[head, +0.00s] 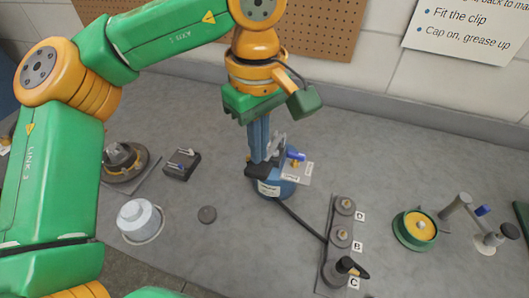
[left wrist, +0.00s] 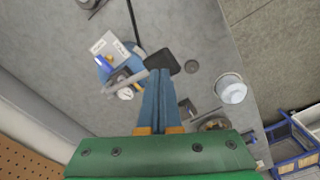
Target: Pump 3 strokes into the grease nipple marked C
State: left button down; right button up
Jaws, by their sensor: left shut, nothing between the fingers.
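The grease pump is a blue canister (head: 274,188) with a dark top, a white label and a black lever pad (head: 257,168). It also shows in the left wrist view (left wrist: 104,68), with its black pad (left wrist: 163,58). My left gripper (head: 259,158) points down with its blue fingers shut and empty, tips at the pad; I cannot tell whether they touch. A dark hose (head: 303,222) runs from the pump toward a grey strip (head: 325,272) with fittings marked D, B and C. At the fitting by label C (head: 353,283) sits a black, orange-ringed coupler (head: 350,267). My right gripper is not in view.
A white-blue pot (head: 139,219), a dark puck (head: 207,214), a dark box (head: 182,164) and a hub (head: 124,160) lie left of the pump. A green-yellow round part (head: 415,228) and a grey stand (head: 488,241) are at right. A pegboard wall stands behind.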

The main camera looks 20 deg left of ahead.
aim_at(258, 167)
pick_arm(q)
jog(key=shift+f, duration=0.15)
jog(key=shift+f+b, duration=0.55)
jog(key=shift+r, duration=0.1)
jog(key=shift+s+f+b, duration=0.2)
jog(key=shift+f+b, duration=0.4)
jog(key=shift+s+f+b, duration=0.2)
jog(key=shift+f+b, duration=0.4)
jog(key=shift+r, duration=0.1)
